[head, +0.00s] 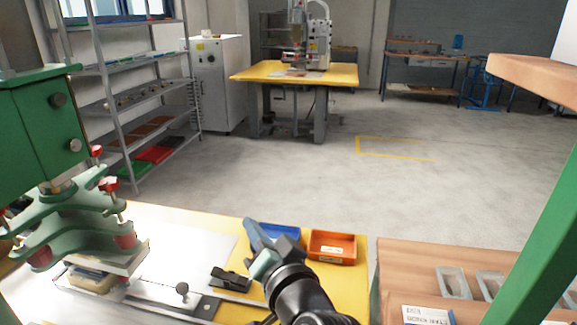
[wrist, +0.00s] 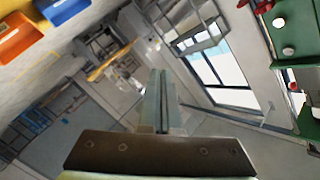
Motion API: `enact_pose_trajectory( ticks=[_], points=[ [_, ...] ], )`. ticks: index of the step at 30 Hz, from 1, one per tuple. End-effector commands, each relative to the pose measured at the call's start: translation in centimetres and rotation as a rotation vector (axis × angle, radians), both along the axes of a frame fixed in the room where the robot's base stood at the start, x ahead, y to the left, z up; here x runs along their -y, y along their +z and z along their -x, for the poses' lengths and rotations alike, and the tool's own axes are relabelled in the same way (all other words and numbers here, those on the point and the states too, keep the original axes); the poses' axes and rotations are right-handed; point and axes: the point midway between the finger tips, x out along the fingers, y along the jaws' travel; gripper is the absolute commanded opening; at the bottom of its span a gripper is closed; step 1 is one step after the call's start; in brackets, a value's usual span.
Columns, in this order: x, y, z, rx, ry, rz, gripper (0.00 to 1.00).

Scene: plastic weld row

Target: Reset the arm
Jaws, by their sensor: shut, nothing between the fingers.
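My gripper (head: 252,228) is over the yellow part of the workbench (head: 350,285), in front of the blue bin and partly covering it. Its slim grey-blue fingers lie together with nothing between them. In the wrist view the shut fingers (wrist: 157,75) point out into the room, and that view is tilted. My dark arm comes up from the bottom edge of the head view.
A blue bin (head: 284,231) and an orange bin (head: 333,245) stand right of my gripper. A black clamp (head: 230,279) lies left. A green press (head: 40,120) stands at far left. A wooden table (head: 405,262) with grey trays (head: 455,282) is right.

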Motion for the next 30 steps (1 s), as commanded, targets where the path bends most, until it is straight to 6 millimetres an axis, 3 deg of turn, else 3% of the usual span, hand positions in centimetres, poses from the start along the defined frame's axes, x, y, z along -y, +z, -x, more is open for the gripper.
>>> enact_pose_trajectory(
  ticks=[1, 5, 8, 12, 16, 17, 24, 30],
  points=[
    [0.8, 4.3, 0.1, 0.117, -0.051, 0.069, 0.00],
    [2.7, 13.9, 2.0, 0.384, -0.196, 0.227, 0.00],
    [4.0, 21.0, 4.9, 0.583, -0.317, 0.331, 0.00],
    [5.3, 29.6, 11.1, 0.848, -0.499, 0.452, 0.00],
    [6.2, 36.1, 18.7, 1.083, -0.683, 0.540, 0.00],
    [6.3, 38.1, 18.3, 1.072, -0.681, 0.544, 0.00],
    [6.2, 45.8, 17.8, 1.056, -0.669, 0.540, 0.00],
    [6.2, 50.4, 17.7, 1.054, -0.666, 0.539, 0.00]
  ],
)
